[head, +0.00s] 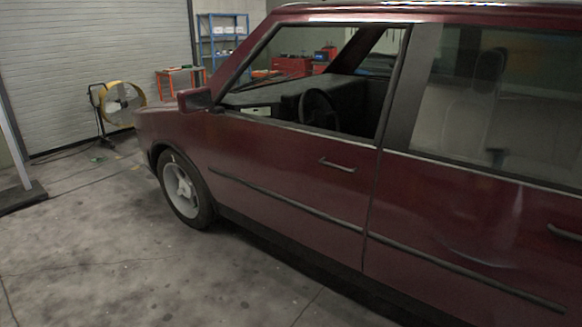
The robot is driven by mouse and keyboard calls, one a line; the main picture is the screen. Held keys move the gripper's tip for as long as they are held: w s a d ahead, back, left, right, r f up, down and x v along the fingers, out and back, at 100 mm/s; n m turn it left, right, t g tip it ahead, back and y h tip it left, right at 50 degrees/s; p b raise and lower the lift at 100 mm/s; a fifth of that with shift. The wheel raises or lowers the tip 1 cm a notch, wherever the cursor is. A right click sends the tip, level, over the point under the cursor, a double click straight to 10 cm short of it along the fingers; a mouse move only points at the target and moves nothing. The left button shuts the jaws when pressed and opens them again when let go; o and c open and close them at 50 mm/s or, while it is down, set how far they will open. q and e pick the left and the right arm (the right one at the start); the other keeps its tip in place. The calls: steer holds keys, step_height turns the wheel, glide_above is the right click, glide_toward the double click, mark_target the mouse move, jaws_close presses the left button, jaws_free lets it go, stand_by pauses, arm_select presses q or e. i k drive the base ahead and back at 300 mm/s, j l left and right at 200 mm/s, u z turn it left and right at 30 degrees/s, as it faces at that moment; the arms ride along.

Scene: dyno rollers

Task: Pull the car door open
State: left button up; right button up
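A dark red car stands side-on across the middle and right of the head view. Its front door (285,171) appears closed, flush with the rear door (480,225) along a dark vertical seam. The rear door handle (565,232) is at the right edge. Neither of my grippers is in view.
The side mirror (194,99) sticks out ahead of the front window. The concrete floor (130,245) beside the car is clear. A yellow fan (122,103), an orange table (180,78) and blue shelves (222,36) stand behind. A dark-based post (20,195) is at left.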

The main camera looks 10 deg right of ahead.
mark_target(314, 187)
steer(key=i+z, duration=0.1)
steer(key=z, duration=0.6)
steer(key=i+j+z, duration=0.65)
steer(key=i+j, duration=0.2)
steer(key=j, duration=0.15)
steer(key=i+j+z, duration=0.1)
steer(key=i+j, duration=0.15)
steer(key=j, duration=0.15)
